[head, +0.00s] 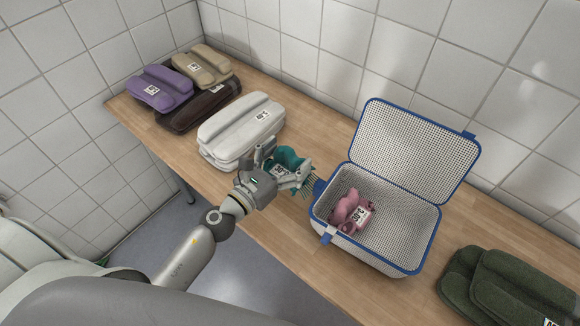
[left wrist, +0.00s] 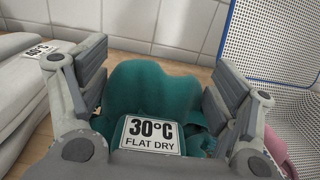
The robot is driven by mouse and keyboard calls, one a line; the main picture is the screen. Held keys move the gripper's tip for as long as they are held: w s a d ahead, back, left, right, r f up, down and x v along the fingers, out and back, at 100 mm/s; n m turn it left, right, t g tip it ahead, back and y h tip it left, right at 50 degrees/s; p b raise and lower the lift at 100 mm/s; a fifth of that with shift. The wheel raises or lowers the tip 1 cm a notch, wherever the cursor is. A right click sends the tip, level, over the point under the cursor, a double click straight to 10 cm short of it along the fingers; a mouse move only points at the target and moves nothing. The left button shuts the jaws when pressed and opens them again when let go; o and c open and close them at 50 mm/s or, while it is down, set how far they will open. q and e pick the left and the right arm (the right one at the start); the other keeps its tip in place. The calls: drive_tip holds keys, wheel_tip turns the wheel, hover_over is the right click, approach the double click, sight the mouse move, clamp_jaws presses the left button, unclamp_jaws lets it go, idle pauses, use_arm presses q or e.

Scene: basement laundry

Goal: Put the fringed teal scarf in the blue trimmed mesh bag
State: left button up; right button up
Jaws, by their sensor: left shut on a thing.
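The fringed teal scarf (head: 289,157) is over the wooden table, between the white folded bundle and the bag. Its fringe points toward the bag. In the left wrist view the scarf (left wrist: 152,88) carries a white tag reading "30°C FLAT DRY". My left gripper (head: 283,172) is shut on the scarf, with a finger on each side of it. Whether the scarf touches the table is hard to tell. The blue trimmed mesh bag (head: 395,262) stands open to the right, its lid (head: 418,150) raised at the back. A pink tagged item (head: 350,210) lies inside, at the left. My right gripper is not in view.
A white folded bundle (head: 240,130) lies left of the scarf. Purple (head: 160,88), beige (head: 203,66) and dark brown (head: 200,108) folded items are at the far left. A dark green folded item (head: 505,290) lies right of the bag. A tiled wall runs behind.

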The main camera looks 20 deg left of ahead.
sight(284, 162)
use_arm(q)
drive_tip(key=shift+w+a+f, duration=0.1)
drive_tip(key=shift+w+f, duration=0.5)
drive_tip(key=shift+f, duration=0.2)
drive_tip(key=shift+w+a+f+b, duration=0.1)
drive_tip(key=shift+w+f+b, duration=0.35)
drive_tip(key=f, duration=0.1)
drive_tip(key=f+b, duration=0.2)
drive_tip(key=shift+w+f, duration=0.3)
drive_tip(key=shift+f, duration=0.1)
drive_tip(key=shift+r, duration=0.1)
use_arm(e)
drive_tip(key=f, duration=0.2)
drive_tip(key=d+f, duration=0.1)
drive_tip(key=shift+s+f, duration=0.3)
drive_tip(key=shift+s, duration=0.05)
use_arm(q)
drive_tip(key=shift+f, duration=0.2)
drive_tip(key=o, duration=0.9)
drive_tip(key=shift+c, duration=0.2)
drive_tip(key=shift+o, duration=0.3)
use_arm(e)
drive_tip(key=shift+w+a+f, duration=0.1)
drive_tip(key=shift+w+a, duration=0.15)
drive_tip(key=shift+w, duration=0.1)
use_arm(q)
drive_tip(key=shift+r, duration=0.1)
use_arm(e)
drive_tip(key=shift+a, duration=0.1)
